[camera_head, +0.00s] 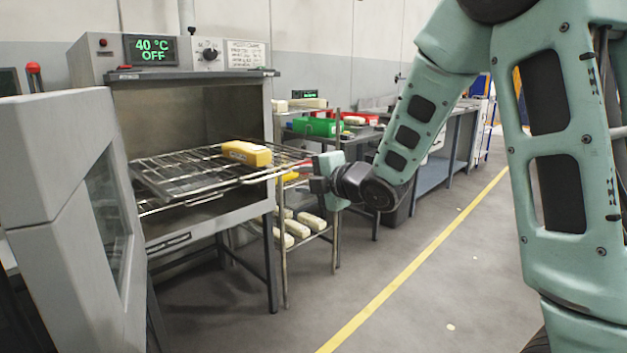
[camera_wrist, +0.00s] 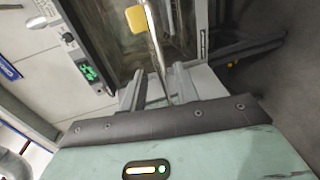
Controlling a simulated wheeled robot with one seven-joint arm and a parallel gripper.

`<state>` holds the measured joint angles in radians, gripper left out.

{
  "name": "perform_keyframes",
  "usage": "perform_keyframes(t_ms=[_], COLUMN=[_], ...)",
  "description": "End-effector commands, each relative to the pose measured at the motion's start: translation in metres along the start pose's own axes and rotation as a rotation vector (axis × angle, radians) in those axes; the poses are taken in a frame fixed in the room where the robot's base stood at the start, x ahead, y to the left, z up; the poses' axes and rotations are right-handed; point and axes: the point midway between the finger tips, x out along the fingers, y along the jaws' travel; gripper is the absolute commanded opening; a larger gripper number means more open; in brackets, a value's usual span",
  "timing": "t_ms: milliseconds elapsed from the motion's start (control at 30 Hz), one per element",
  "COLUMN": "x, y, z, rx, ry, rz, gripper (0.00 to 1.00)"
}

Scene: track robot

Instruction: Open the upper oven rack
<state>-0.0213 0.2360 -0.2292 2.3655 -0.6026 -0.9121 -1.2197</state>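The oven (camera_head: 190,75) stands at the left with its grey door (camera_head: 75,200) swung open. Its upper rack (camera_head: 195,180) is a wire shelf that sticks partly out of the chamber. A yellow block (camera_head: 247,153) lies on it and also shows in the wrist view (camera_wrist: 136,19). My gripper (camera_head: 312,168) is at the right end of the rack. In the wrist view my gripper (camera_wrist: 160,80) has its two fingers apart, with a thin metal bar of the rack (camera_wrist: 154,42) running between them. Whether either finger touches the bar is unclear.
A lower rack (camera_head: 185,202) sits beneath. The oven display (camera_head: 151,50) reads 40 °C OFF. The floor (camera_head: 430,285) to the right is clear around a yellow line.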

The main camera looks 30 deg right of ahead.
Motion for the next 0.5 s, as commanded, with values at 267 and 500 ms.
perform_keyframes(t_ms=[267,500], x=[-0.028,-0.03], y=[0.0,-0.001], z=[0.0,0.0], rx=[0.0,0.0], ry=[-0.001,-0.001], rz=[-0.001,-0.001], gripper=[0.31,0.31])
